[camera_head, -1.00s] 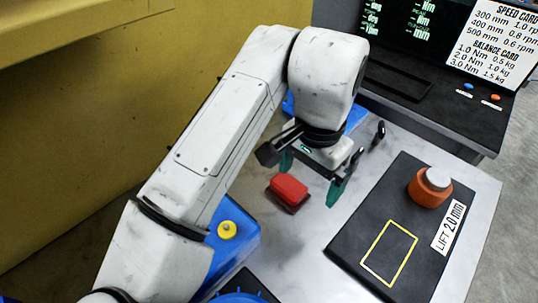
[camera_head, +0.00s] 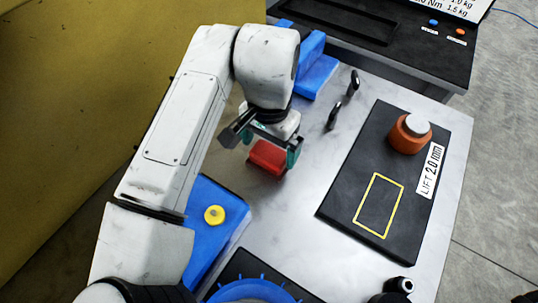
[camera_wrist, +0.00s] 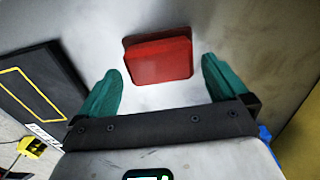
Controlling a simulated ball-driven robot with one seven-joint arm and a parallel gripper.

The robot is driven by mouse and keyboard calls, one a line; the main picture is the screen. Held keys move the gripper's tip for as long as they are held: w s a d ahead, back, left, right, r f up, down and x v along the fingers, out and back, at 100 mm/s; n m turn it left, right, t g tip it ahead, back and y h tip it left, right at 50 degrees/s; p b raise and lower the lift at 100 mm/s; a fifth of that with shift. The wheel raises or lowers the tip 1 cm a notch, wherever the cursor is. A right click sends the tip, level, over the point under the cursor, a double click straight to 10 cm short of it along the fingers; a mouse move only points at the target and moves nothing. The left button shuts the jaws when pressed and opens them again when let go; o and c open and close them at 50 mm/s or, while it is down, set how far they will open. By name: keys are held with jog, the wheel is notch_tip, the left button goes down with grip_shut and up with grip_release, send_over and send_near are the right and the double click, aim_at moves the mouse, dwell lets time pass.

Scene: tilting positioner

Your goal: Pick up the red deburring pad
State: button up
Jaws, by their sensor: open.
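The red deburring pad (camera_head: 268,157) lies on the grey metal table, just below my gripper in the head view. In the wrist view the red pad (camera_wrist: 158,60) lies ahead of the fingertips and between their lines, with a dark strip along its left and upper edges. My gripper (camera_wrist: 163,78) is open, with its green fingers apart and nothing held. In the head view my gripper (camera_head: 271,148) is partly hidden by the wrist, and one green finger shows beside the pad's right end. I cannot tell whether the fingers touch the pad.
A black board (camera_head: 340,222) with a yellow outlined rectangle and an orange knob (camera_head: 408,138) lies to the right. Two black handles (camera_head: 333,115) stand behind the pad. A blue block (camera_head: 213,240) with a yellow button is at the lower left. The table between is clear.

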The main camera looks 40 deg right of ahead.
aim_at(270, 153)
jog(key=shift+f, duration=1.55)
jog(key=c, duration=0.7)
jog(key=shift+r, duration=0.15)
jog(key=shift+r, duration=0.5)
jog(key=s+d+r, duration=0.6)
jog(key=s+r, duration=0.5)
jog(key=s, duration=0.1)
jog(key=shift+s+d+r+p, duration=0.2)
jog(key=shift+d+r+p, duration=0.1)
jog(key=shift+r+p, duration=0.15)
